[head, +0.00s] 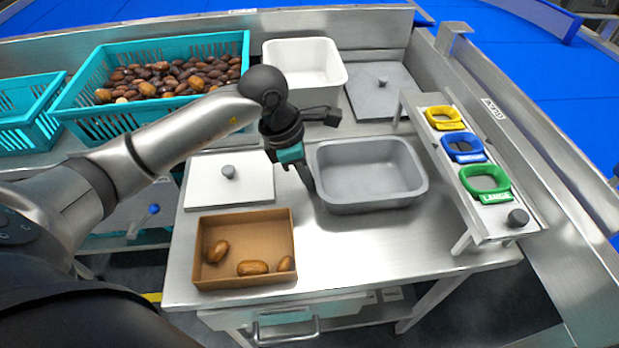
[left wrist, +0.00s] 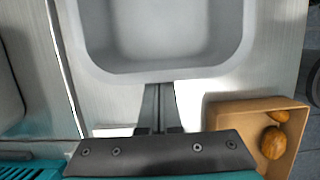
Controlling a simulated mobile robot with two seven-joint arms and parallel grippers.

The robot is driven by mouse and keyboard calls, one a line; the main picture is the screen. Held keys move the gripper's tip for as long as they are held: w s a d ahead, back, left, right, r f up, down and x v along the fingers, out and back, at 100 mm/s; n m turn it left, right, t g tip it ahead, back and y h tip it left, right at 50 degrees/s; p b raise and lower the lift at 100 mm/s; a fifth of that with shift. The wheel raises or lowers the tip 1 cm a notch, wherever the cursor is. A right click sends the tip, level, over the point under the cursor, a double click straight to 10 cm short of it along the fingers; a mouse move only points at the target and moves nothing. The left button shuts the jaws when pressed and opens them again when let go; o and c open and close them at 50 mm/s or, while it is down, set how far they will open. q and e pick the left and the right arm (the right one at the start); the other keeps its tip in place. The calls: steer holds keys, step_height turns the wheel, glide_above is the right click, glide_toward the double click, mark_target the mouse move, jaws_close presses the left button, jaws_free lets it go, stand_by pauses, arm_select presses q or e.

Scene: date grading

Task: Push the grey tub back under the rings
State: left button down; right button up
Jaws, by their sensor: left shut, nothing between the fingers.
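The grey tub (head: 372,203) stands empty on the steel table, left of the ring rack. The rings are yellow (head: 444,118), blue (head: 463,147) and green (head: 486,184), set in a raised steel shelf (head: 510,215). My left gripper (head: 308,186) is shut and empty, pointing down at the tub's left side. In the left wrist view the shut fingers (left wrist: 158,92) reach the rim of the tub (left wrist: 160,75); I cannot tell if they touch it. My right gripper is not in view.
A cardboard box (head: 245,285) with 3 dates stands at the front left, and a white lidded plate (head: 230,195) behind it. A teal crate (head: 150,120) of dates and a white bin (head: 303,62) stand at the back. The table front is clear between box and rack.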

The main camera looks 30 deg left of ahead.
mark_target(385, 180)
arm_select(q)
steer(key=shift+w+d, duration=0.1)
steer(key=shift+d, duration=0.05)
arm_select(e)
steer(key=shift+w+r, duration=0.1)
